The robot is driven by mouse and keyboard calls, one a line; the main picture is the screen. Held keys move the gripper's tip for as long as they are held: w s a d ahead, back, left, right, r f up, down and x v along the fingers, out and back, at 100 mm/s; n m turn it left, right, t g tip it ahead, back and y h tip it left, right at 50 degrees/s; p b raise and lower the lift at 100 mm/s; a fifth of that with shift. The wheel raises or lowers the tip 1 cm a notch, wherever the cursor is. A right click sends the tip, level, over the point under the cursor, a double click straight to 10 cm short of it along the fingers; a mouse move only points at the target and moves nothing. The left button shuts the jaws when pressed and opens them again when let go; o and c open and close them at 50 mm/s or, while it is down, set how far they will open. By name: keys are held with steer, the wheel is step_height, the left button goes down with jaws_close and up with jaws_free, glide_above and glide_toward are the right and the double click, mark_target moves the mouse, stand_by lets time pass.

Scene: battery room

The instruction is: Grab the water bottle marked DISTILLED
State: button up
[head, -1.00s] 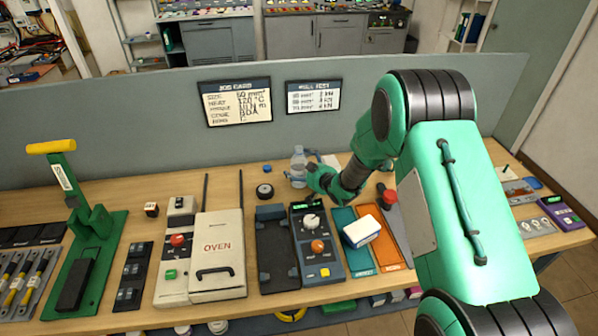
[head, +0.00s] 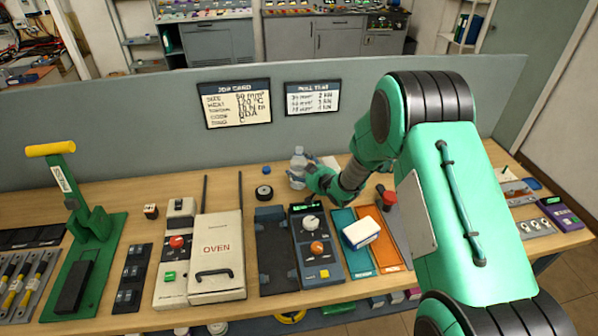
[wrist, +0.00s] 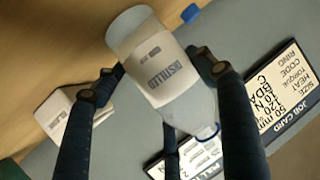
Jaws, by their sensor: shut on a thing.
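The clear water bottle (head: 298,162) stands at the back of the bench near the grey partition. In the wrist view the bottle (wrist: 165,75) shows its white label reading DISTILLED, between my dark fingers. My gripper (head: 305,178) reaches it from the right, and its fingers (wrist: 165,100) are shut on the bottle's body. The bottle's far side is hidden, and I cannot tell whether its base touches the bench.
A black roll (head: 264,193) and a small blue cap (head: 267,170) lie left of the bottle. A control box (head: 318,245), an oven (head: 217,255) and a white box (head: 362,232) stand in front. The partition (head: 130,140) rises behind.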

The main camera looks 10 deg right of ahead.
mark_target(302, 149)
steer(key=shift+r, duration=0.15)
steer(key=shift+r+p, duration=1.2)
steer(key=shift+r, duration=3.6)
